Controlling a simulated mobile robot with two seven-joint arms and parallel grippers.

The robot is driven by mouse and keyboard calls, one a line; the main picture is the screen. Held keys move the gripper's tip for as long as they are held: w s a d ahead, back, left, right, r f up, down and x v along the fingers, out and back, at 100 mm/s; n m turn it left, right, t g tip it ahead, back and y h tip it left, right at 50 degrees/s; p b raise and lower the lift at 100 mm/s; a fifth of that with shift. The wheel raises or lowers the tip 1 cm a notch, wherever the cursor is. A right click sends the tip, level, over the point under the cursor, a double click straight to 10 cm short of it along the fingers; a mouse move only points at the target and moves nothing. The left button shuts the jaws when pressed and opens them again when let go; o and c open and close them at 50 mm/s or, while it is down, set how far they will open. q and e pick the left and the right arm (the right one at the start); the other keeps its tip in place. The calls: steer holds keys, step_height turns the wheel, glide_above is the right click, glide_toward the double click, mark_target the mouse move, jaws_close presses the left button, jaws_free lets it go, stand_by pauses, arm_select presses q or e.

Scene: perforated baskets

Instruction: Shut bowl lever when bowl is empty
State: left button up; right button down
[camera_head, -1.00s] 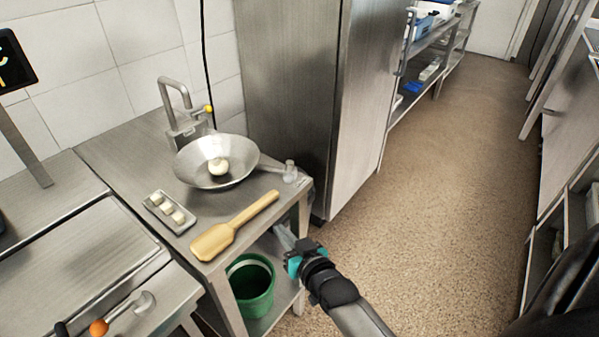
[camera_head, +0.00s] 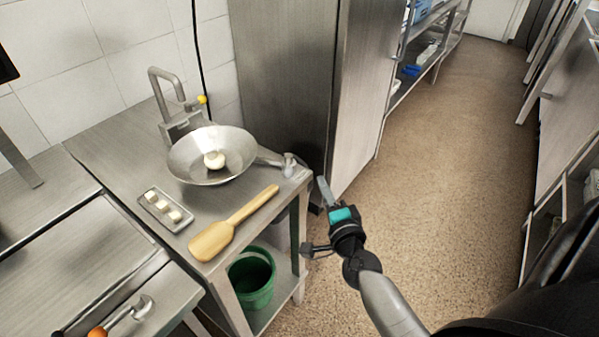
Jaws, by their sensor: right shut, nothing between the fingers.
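The metal bowl (camera_head: 190,165) sits on the steel table, below a bent metal pipe. A round whitish piece (camera_head: 214,159) lies inside it, so the bowl is not empty. A metal arm (camera_head: 275,160) runs right from the bowl to an upright knob-like end (camera_head: 288,164) near the table's right edge; I cannot tell whether this is the lever. A yellow knob (camera_head: 201,100) shows by the pipe. My right gripper (camera_head: 324,188) is shut and empty, right of the table edge and apart from the bowl and metal arm. My left gripper is not in view.
A small tray (camera_head: 149,208) with several white pieces and a wooden paddle (camera_head: 233,224) lie on the table (camera_head: 110,160). A green bucket (camera_head: 251,280) stands on the shelf below. A tall steel cabinet (camera_head: 290,80) stands behind. The floor right is clear.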

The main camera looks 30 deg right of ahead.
mark_target(289, 166)
steer(key=w, duration=0.2)
steer(key=w+a, duration=0.1)
steer(key=w, duration=0.2)
steer(key=w+f, duration=0.1)
steer(key=w, duration=0.1)
steer(key=shift+w+a+b, duration=0.35)
steer(key=shift+w+b, duration=0.05)
